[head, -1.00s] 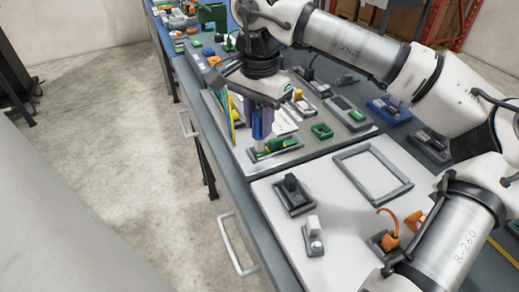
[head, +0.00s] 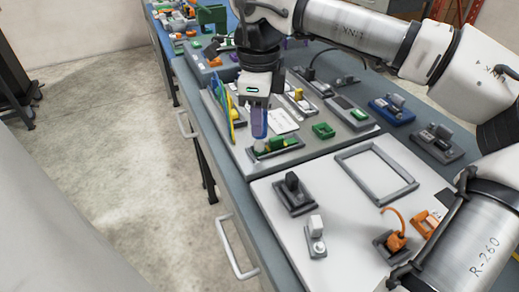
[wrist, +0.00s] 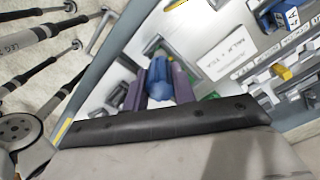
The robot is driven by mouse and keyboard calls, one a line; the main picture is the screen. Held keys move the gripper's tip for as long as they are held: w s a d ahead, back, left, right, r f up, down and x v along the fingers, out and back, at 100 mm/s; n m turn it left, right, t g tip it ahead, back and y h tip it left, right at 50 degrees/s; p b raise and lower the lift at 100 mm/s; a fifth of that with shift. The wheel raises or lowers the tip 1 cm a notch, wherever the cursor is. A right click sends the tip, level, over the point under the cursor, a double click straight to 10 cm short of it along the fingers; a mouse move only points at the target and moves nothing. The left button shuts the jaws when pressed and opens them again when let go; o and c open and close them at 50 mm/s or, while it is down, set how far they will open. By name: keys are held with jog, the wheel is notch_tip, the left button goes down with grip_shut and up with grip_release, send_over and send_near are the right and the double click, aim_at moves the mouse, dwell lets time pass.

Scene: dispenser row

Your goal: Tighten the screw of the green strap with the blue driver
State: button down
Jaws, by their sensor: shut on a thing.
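My gripper (head: 259,106) is shut on the blue driver (head: 259,125), which points down. In the wrist view the driver (wrist: 158,88) sits between the two purple fingers. The green strap (head: 277,144) lies on a small grey base at the near left of the grey board, directly under the driver. The driver's lower end meets or hovers just over the strap's left part; I cannot tell which. The strap's screw and the driver's tip are hidden.
Thin coloured upright sheets (head: 224,105) stand just left of my gripper. A white board with an empty grey frame (head: 376,174) is nearer. Floor lies left of the bench.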

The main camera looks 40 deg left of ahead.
jog(key=shift+r, duration=0.15)
jog(key=shift+r+p, duration=0.8)
